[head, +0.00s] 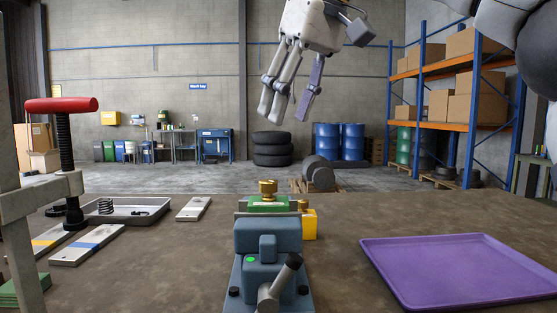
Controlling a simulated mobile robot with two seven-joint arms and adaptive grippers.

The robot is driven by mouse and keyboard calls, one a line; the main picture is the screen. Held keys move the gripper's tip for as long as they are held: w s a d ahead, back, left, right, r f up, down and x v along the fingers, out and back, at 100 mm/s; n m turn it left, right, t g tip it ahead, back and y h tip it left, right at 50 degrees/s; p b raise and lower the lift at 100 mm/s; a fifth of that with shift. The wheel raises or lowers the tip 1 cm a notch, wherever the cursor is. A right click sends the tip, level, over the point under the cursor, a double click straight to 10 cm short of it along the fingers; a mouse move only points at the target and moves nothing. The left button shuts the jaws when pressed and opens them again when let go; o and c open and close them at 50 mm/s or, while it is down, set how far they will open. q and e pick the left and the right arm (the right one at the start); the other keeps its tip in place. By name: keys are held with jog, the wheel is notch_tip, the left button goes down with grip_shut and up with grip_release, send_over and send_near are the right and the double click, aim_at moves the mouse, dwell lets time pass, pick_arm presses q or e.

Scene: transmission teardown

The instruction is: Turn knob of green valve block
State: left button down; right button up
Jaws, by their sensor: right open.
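A green valve block (262,206) sits on the table straight ahead, behind a blue-grey vise (268,235), and seems held between its jaws. A brass knob (267,188) stands upright on top of the block. A yellow block (309,224) with a small brass piece on it stands just right of the green one. My right gripper (289,116) hangs high above and slightly right of the knob, fingers pointing down, open and empty, well clear of everything. My left gripper is not in view.
A purple tray (460,268) lies empty at the right. A grey tray (125,213) with a spring stands at the left, near flat plates (87,245) and a press with a red handle (61,105). The table between vise and purple tray is clear.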

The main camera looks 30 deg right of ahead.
aim_at(269, 181)
jog(key=x, duration=1.3)
jog(key=shift+w+d+r, duration=0.1)
jog(key=shift+w+d, duration=0.1)
jog(key=shift+d, duration=0.15)
jog(key=shift+r, duration=0.1)
grip_shut()
jog(key=shift+s+r, duration=0.1)
jog(key=shift+s, duration=0.05)
jog(key=shift+n, duration=0.4)
